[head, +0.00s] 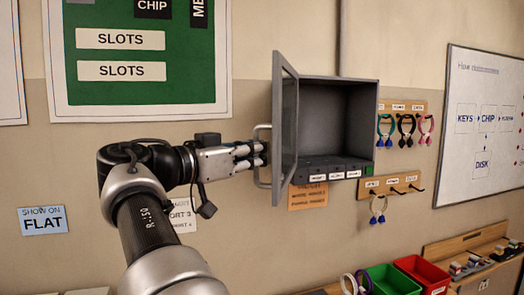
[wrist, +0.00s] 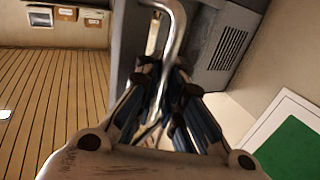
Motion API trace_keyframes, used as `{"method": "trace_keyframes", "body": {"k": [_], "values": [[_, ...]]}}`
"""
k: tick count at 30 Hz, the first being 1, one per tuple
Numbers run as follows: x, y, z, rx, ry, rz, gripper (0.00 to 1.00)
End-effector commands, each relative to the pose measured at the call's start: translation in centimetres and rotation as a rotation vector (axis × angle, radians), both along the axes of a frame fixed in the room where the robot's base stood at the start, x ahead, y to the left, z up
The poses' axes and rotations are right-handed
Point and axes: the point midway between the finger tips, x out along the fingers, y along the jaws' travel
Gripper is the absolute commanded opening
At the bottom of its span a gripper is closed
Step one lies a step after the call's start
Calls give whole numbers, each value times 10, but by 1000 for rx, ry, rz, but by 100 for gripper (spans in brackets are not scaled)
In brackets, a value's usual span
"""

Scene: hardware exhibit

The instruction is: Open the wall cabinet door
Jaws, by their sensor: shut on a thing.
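The grey wall cabinet (head: 340,125) hangs on the wall right of centre in the head view. Its glazed door (head: 286,128) stands wide open, swung out from the left side, and the dark interior shows. The door's bar handle (head: 261,160) is on the door's left face; it also shows in the wrist view (wrist: 178,25). My gripper (head: 259,154) reaches the handle from the left and is shut on it. In the wrist view my gripper's fingers (wrist: 168,105) close around the lower part of the handle, partly hiding it.
Hooks with coloured key rings (head: 405,127) hang right of the cabinet. A second hook rail (head: 392,185) is lower. Green bin (head: 392,281) and red bin (head: 424,275) stand on a ledge below right. A whiteboard (head: 487,125) is at far right.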

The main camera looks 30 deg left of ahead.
Motion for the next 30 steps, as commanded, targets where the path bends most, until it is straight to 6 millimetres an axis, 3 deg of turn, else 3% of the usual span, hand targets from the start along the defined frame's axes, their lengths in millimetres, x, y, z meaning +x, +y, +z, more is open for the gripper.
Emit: {"method": "trace_keyframes", "body": {"k": [5, 6, 11, 20, 26, 30], "values": [[-2, 2, -3, -3, 7, 1, 0], [-2, 2, -3, -3, 7, 1, 8], [-1, 1, -2, -3, 5, 1, 17], [-2, 1, -1, -1, 3, 1, 17], [-25, 8, -1, -1, 3, 5, 17], [-55, 16, -1, -2, 4, 5, 17]]}}
